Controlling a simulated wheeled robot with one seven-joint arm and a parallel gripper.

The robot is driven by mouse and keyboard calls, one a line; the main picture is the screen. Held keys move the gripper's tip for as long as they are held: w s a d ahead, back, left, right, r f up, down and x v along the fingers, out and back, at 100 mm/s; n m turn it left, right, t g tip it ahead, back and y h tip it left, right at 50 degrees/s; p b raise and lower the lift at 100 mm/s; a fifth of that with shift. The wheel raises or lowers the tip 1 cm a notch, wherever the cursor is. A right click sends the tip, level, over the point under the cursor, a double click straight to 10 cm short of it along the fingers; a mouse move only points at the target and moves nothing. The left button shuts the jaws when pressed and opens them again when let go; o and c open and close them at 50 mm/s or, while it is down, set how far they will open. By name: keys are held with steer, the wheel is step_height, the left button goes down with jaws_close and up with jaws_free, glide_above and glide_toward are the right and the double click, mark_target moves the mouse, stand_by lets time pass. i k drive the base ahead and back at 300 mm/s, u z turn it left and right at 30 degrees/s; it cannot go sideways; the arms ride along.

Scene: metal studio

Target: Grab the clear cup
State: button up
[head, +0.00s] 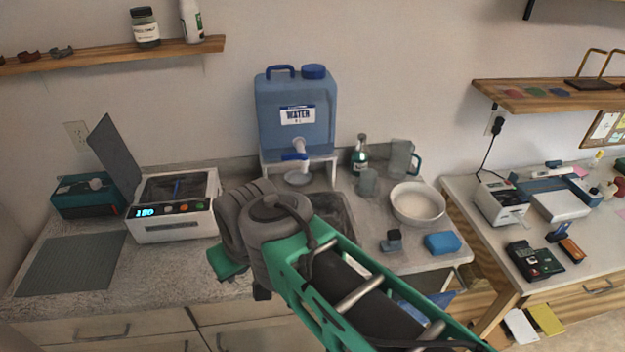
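A small clear cup (367,182) stands upright on the counter by the back wall, right of the sink. It is just in front of a green bottle and left of a clear pitcher with a teal handle. My green and grey arm crosses the lower middle of the head view, with its grey joint in front of the sink, left of and nearer than the cup. The fingers of my gripper cannot be made out; the end of the arm is hidden behind its own links. Nothing of mine touches the cup.
The green bottle (360,155), the pitcher (401,158) and a white bowl (418,204) stand close around the cup. A blue water container (296,130) is on a stand behind the sink (335,212). A blue sponge (443,243) lies near the counter's right front edge.

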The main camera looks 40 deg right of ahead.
mark_target(368, 176)
steer(key=k, duration=0.15)
steer(key=u, duration=2.3)
steer(key=k, duration=0.7)
steer(key=z, duration=1.15)
